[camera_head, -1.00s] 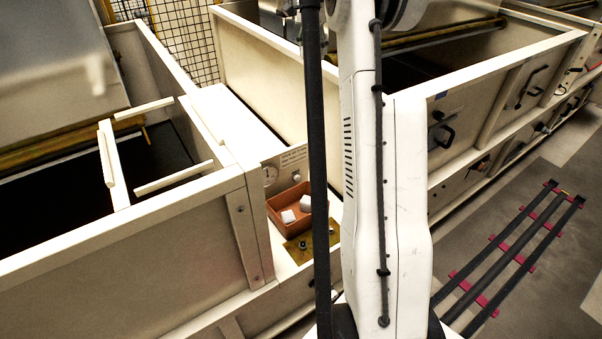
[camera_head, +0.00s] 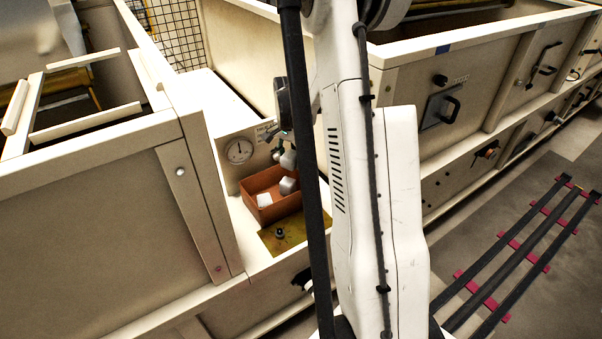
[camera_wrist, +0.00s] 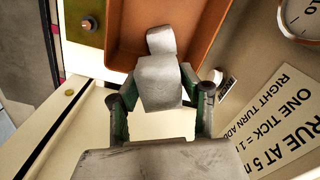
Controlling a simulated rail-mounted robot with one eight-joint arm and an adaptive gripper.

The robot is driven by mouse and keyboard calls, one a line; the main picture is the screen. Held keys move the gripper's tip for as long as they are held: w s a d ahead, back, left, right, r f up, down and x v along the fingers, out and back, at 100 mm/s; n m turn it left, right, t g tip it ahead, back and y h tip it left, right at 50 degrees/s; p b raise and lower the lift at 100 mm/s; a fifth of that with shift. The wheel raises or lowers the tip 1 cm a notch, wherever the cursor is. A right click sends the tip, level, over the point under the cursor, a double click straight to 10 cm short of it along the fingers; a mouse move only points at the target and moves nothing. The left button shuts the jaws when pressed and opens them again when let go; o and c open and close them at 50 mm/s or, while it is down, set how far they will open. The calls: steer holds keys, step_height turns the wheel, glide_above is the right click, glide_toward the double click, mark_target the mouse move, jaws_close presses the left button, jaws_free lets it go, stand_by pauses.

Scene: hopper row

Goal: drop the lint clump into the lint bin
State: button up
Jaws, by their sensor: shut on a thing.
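The lint clump (camera_wrist: 160,85) is a pale grey, blocky lump between the two fingers of my gripper (camera_wrist: 160,98) in the wrist view. My gripper is shut on it. In the head view, my gripper (camera_head: 281,150) holds the clump (camera_head: 288,160) at the back edge of an open orange-brown bin (camera_head: 267,213), seemingly the lint bin. The bin (camera_wrist: 208,30) is just beyond the clump in the wrist view. Two white lumps lie in the bin, one at the left (camera_head: 264,200) and one at the right (camera_head: 288,186). My arm hides the bin's right side.
A round gauge (camera_head: 239,150) and a printed sign (camera_wrist: 283,115) are beside the bin. A brass plate with a dark knob (camera_head: 280,233) lies in front of it. A tall pale hopper wall (camera_head: 110,220) stands at the left. Dark rails (camera_head: 530,240) lie on the floor at right.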

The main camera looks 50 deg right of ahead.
mark_target(292, 156)
steer(key=shift+s+a+f, duration=0.15)
steer(key=shift+s+f, duration=0.2)
steer(key=shift+f, duration=0.2)
steer(key=shift+s+a+f, duration=0.1)
steer(key=shift+s+f, duration=0.2)
steer(key=shift+f, duration=0.25)
steer(key=shift+b, duration=0.4)
steer(key=o, duration=1)
steer(key=shift+o, duration=0.2)
steer(key=shift+r, duration=0.1)
step_height(292, 156, up, 12)
steer(key=shift+f, duration=0.1)
